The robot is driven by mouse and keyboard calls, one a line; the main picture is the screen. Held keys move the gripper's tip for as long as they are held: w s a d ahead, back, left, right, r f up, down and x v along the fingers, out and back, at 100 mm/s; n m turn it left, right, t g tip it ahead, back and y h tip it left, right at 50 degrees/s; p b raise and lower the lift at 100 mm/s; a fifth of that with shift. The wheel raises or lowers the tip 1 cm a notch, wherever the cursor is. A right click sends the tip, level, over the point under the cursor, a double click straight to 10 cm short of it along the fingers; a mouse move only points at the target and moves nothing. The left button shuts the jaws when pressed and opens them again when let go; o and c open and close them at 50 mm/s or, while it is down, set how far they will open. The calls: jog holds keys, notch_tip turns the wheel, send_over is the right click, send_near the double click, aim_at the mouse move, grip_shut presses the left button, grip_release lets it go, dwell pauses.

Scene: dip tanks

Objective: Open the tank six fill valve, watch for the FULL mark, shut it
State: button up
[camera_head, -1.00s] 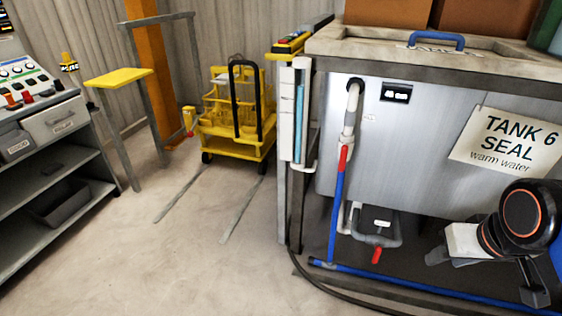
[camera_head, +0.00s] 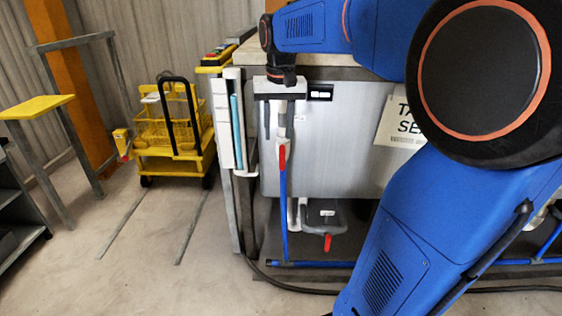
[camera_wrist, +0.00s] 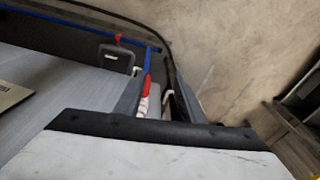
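The grey tank (camera_head: 340,175) carries a partly covered sign (camera_head: 398,125) that starts "TA" and "SE". A vertical pipe on its front has a red lever handle (camera_head: 282,158) standing upright along it, above a blue section. My gripper (camera_head: 278,134) is open at the upper pipe, pointing down, above the red lever. In the wrist view the open fingers (camera_wrist: 155,90) straddle the pipe, with the red lever (camera_wrist: 147,86) between them; contact cannot be told. A white gauge with a blue column (camera_head: 238,130) stands at the tank's left corner. Its FULL mark cannot be read.
A blue pipe (camera_head: 310,264) and dark hose run along the base. A yellow cart (camera_head: 170,140) stands left. Floor in front is clear.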

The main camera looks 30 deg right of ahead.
jog(key=m+g, duration=0.1)
jog(key=m, duration=0.1)
send_over(282, 170)
jog(key=f, duration=1.1)
jog(key=w+f, duration=0.1)
jog(key=f, duration=0.4)
jog(key=shift+d+f, duration=0.35)
grip_shut()
